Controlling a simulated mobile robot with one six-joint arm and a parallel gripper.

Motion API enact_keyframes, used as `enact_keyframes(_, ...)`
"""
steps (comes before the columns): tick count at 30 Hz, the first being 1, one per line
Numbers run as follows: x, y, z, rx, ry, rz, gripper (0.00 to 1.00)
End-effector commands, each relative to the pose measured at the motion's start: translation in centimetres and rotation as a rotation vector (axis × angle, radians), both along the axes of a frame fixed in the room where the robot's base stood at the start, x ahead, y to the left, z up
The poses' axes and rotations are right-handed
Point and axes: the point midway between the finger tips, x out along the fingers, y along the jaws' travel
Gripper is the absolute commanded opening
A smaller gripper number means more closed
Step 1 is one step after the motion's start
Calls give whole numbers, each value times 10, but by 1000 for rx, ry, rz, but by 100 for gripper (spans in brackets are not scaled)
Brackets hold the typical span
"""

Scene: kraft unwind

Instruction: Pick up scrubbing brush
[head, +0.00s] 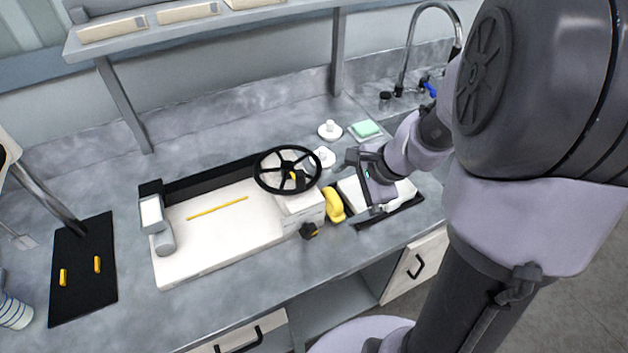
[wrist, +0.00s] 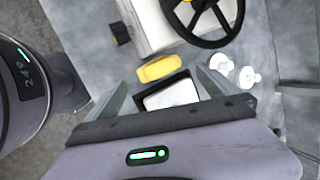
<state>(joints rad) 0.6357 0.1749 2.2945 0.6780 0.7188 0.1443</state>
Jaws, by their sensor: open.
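A yellow, rounded oblong object (head: 334,205) stands on the counter against the right end of a white machine. It is probably the scrubbing brush, but I see no bristles. It also shows in the wrist view (wrist: 158,68), just beyond and between my fingertips. My gripper (head: 356,188) is open and empty, to the right of the yellow object and above a black tray. In the wrist view my gripper (wrist: 162,80) has its two fingers spread wide, apart from the yellow object.
A black tray (wrist: 186,78) with a white block lies below my gripper. The white machine (head: 225,228) carries a black handwheel (head: 287,170) close by. Two white knobbed pieces (wrist: 249,77) and a green sponge (head: 366,129) sit behind. A tap (head: 408,50) rises at back right.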

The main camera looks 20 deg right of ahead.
Motion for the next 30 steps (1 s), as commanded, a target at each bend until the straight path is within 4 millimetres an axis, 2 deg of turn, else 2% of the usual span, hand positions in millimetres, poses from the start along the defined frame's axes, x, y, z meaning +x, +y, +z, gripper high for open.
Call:
enact_keyframes(1, 4, 3, -13, 0, 1, 3, 100)
enact_keyframes(8, 13, 8, -32, 1, 1, 1, 100)
enact_keyframes(13, 24, 15, -65, 0, 1, 3, 100)
enact_keyframes(15, 28, 17, -71, -2, 0, 4, 100)
enact_keyframes(20, 29, 17, -68, -2, -1, 1, 100)
enact_keyframes(23, 29, 17, -67, -2, -1, 1, 84)
enact_keyframes(27, 29, 17, -67, -2, 0, 1, 57)
enact_keyframes(30, 29, 17, -67, -2, -1, 1, 40)
